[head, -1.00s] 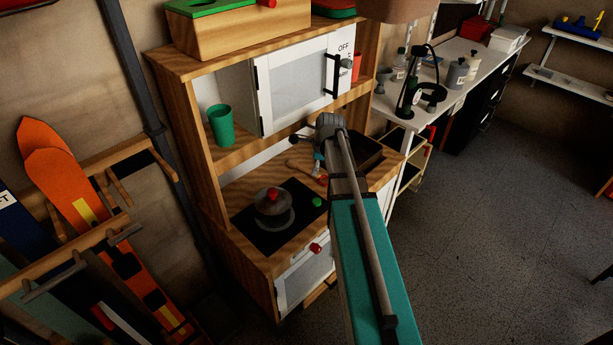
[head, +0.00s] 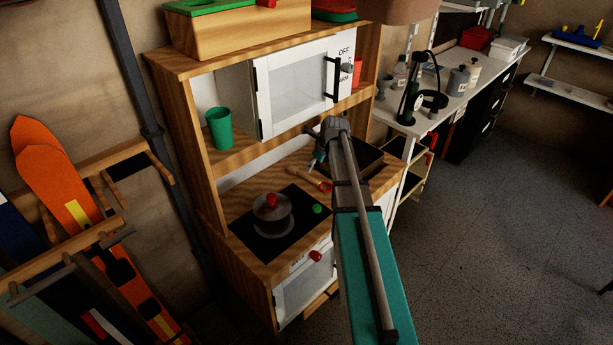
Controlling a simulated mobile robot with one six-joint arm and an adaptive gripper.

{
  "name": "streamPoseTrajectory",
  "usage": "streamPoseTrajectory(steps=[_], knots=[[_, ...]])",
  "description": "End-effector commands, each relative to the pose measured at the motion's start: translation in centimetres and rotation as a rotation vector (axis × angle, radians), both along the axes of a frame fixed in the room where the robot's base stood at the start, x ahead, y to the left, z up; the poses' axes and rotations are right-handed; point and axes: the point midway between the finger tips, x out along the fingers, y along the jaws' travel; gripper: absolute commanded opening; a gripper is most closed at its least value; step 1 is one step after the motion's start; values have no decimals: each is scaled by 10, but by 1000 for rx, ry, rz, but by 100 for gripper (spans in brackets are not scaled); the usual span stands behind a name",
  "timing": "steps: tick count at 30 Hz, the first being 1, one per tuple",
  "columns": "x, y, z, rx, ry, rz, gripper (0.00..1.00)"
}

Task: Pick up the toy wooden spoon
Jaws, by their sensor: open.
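The toy wooden spoon (head: 318,181) lies on the wooden counter of the play kitchen, between the black hob and the dark sink basin. It is small in the picture, and it shows as a light handle with a reddish part. My gripper (head: 315,162) is just above and behind the spoon, pointing down towards the counter. It is open and holds nothing that I can see. My own arm hides part of the gripper and of the counter, and I cannot tell whether the fingers touch the spoon.
A grey pot (head: 271,207) with a red knob stands on the black hob (head: 262,238). A dark sink basin (head: 368,158) is right of my gripper. A green cup (head: 219,128) stands on the shelf, and the white microwave door (head: 298,85) hangs above the counter.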

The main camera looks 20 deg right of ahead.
Motion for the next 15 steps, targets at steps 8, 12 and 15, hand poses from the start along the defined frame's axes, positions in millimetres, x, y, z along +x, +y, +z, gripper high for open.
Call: streamPoseTrajectory(steps=[8,12,15], knots=[[0,-2,-2,-1,-1,-2,83],[2,-2,-9,-1,-1,-2,83],[4,-1,-15,-1,-1,-3,83]])
